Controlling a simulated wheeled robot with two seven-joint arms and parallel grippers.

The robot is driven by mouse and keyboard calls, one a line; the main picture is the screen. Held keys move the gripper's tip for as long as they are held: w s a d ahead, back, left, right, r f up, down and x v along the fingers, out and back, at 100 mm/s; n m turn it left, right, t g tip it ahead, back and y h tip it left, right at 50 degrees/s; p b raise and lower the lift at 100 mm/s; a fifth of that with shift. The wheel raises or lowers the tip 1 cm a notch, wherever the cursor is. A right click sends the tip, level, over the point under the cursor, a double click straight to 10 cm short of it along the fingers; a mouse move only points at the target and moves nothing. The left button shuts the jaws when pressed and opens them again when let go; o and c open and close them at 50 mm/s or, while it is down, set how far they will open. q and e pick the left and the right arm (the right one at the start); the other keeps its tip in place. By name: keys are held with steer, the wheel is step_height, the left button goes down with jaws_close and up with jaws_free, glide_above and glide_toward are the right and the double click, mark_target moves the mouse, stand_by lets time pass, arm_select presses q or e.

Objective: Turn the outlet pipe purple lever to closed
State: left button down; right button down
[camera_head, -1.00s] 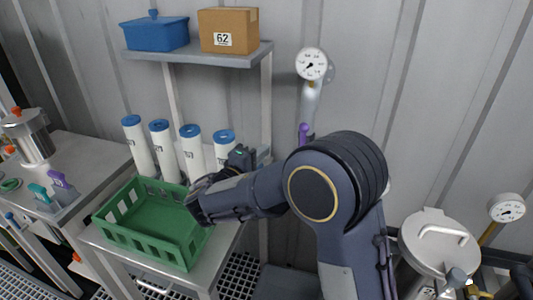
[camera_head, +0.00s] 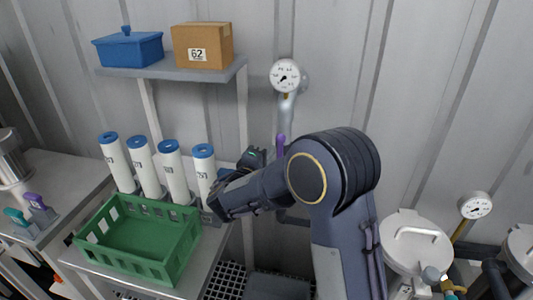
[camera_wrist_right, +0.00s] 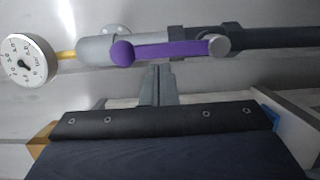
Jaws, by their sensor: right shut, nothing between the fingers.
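The purple lever (camera_head: 281,144) shows as a short upright tip just above my right arm in the head view; the rest is hidden behind the arm. In the right wrist view the whole lever (camera_wrist_right: 165,50) lies along the grey outlet pipe (camera_wrist_right: 95,47), roughly parallel to it, its ball end towards the gauge. My right gripper (camera_wrist_right: 157,72) is shut and empty, its fingertips appearing just below the middle of the lever; I cannot tell whether they touch it. In the head view the fingertips are hidden by my own arm. My left gripper is not in view.
A pressure gauge (camera_head: 286,76) tops the pipe by the wall. A green crate (camera_head: 165,262) and several white blue-capped cylinders (camera_head: 172,170) stand left of my right arm. A shelf (camera_head: 170,70) hangs above them. A lidded metal vessel (camera_head: 415,245) stands at right.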

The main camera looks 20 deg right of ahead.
steer(key=s+d+f+m+y+b, duration=0.1)
steer(key=m+b, duration=0.6)
steer(key=b, duration=1)
steer(key=s+d+f+m+y+b, duration=0.2)
steer(key=d+m+b, duration=0.4)
steer(key=b, duration=1.2)
steer(key=shift+s+d+f+m+t+y, duration=0.15)
steer(key=shift+s+f+m+t+y, duration=0.2)
steer(key=shift+s+m+y, duration=0.75)
steer(key=shift+s, duration=0.2)
steer(key=shift+r, duration=0.1)
